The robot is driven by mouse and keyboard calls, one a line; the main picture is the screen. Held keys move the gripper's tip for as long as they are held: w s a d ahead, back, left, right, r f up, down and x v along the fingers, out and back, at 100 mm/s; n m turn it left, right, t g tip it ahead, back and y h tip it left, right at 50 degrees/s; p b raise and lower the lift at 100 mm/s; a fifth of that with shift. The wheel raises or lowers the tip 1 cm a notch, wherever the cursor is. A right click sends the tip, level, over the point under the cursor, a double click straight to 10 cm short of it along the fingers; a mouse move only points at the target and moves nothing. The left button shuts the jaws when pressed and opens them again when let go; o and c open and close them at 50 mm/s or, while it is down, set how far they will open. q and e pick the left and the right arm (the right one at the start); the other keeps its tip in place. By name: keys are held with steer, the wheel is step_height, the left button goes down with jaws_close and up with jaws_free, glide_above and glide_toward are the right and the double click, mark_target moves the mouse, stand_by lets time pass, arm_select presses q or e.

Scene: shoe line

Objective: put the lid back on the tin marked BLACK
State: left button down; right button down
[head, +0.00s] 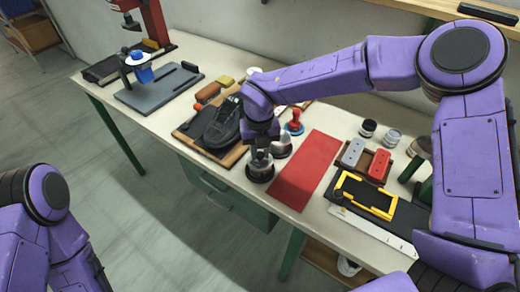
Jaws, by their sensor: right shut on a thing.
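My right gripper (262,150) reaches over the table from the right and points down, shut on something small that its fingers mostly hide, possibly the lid. Directly below it is a round dark tin (260,173) near the table's front edge. A second round tin (283,149) with a pale side stands just behind and to the right, partly covered by the gripper. No marking is readable on either tin. I cannot tell whether the held thing touches the tin below. My left arm shows at the lower left, but its gripper is out of view.
A black shoe (222,124) lies on a wooden-edged board just left of my gripper. A red mat (305,170) lies to the right. Beyond it are a tray with grey and red blocks (379,166), small jars (368,127) and a yellow frame (365,195). A red-topped tool (294,122) stands behind.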

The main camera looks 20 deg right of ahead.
stand_by(0.4)
steer(key=shift+c, duration=1.8)
jaws_free()
steer(key=shift+r, duration=0.1)
steer(key=shift+r+p, duration=2.95)
steer(key=shift+r, duration=0.5)
jaws_close()
steer(key=shift+f, duration=0.15)
steer(key=shift+f+b, duration=2.05)
steer(key=shift+f, duration=0.75)
steer(key=shift+r, duration=0.1)
